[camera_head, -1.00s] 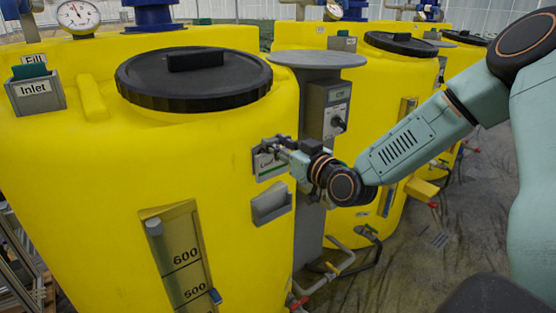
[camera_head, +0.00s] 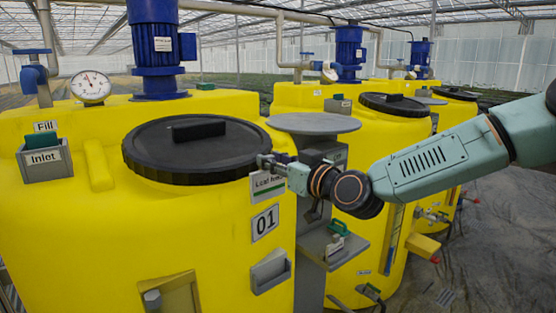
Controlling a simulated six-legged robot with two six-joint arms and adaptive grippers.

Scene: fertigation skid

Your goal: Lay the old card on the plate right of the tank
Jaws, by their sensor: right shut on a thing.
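The old card (camera_head: 267,189), white with a green stripe and partly legible print, hangs in my right gripper (camera_head: 266,163). The gripper is shut on its upper edge. The card is in front of the upper right side of the yellow tank (camera_head: 190,235), just above the "01" label and below the black lid. The round grey plate (camera_head: 314,123) is on a grey post right of the tank, a little above and right of the gripper; its visible top is bare. My left gripper is not in view.
A grey holder (camera_head: 270,271) is on the tank below the "01" label (camera_head: 265,223). The lid (camera_head: 195,150) and a blue pump (camera_head: 155,50) rise nearby. More yellow tanks stand behind.

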